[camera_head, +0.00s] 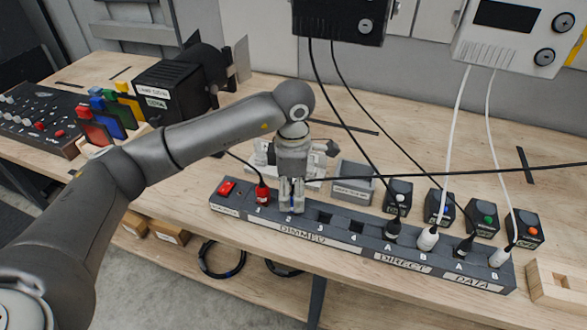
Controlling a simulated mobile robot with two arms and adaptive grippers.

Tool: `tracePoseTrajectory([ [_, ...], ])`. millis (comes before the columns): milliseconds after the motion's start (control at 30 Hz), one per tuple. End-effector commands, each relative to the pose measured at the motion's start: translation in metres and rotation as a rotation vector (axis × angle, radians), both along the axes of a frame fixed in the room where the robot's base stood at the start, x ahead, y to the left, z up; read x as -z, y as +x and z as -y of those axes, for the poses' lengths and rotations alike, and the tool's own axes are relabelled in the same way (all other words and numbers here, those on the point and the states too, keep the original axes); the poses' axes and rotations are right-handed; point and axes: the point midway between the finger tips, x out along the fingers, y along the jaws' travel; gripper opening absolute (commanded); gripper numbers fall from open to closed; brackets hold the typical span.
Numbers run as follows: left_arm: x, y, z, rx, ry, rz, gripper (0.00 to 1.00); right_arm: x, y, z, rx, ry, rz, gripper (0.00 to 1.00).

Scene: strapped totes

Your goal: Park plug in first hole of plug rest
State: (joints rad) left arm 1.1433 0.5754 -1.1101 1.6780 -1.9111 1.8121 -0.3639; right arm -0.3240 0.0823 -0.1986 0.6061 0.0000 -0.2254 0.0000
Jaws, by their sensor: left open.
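My left gripper (291,205) points down at the dark power strip (345,248), over the socket marked 2 in its dimmed section. Its fingers are apart, with a small blue patch between them; I cannot tell whether this is a plug. A red plug (262,194) stands in socket 1, just left of the gripper. Black and white plugs, including a white one (428,238), stand in the direct and data sockets at the right. A pale base (262,158) is partly hidden behind the gripper; I cannot tell whether it is the plug rest. My right gripper is out of view.
A grey open tray (353,184) and several black boxes with coloured buttons (483,218) stand behind the strip. Cables hang from the wall units and cross the bench. A pale wooden block (558,285) sits at the right front. A control panel (38,118) is at the left.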

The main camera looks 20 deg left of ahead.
Motion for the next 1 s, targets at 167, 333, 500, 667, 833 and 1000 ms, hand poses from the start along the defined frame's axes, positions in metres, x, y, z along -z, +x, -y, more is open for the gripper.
tracePoseTrajectory([
  [167,0.024,-0.001,0.000,0.001,0.000,-0.003,0.54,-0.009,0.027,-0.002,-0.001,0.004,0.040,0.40],
  [333,0.035,0.000,0.000,0.001,0.000,0.000,0.54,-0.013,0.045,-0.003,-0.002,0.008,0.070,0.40],
  [500,0.037,0.000,0.000,0.001,0.000,0.000,0.54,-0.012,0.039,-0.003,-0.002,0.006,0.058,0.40],
  [667,0.037,0.000,0.000,0.001,0.000,0.000,0.49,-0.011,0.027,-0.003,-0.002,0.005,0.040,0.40],
  [833,0.037,0.000,0.000,0.001,0.000,0.000,0.27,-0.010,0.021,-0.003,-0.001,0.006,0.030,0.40],
  [1000,0.037,0.000,0.000,0.001,0.000,0.000,0.05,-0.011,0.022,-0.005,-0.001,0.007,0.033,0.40],
])
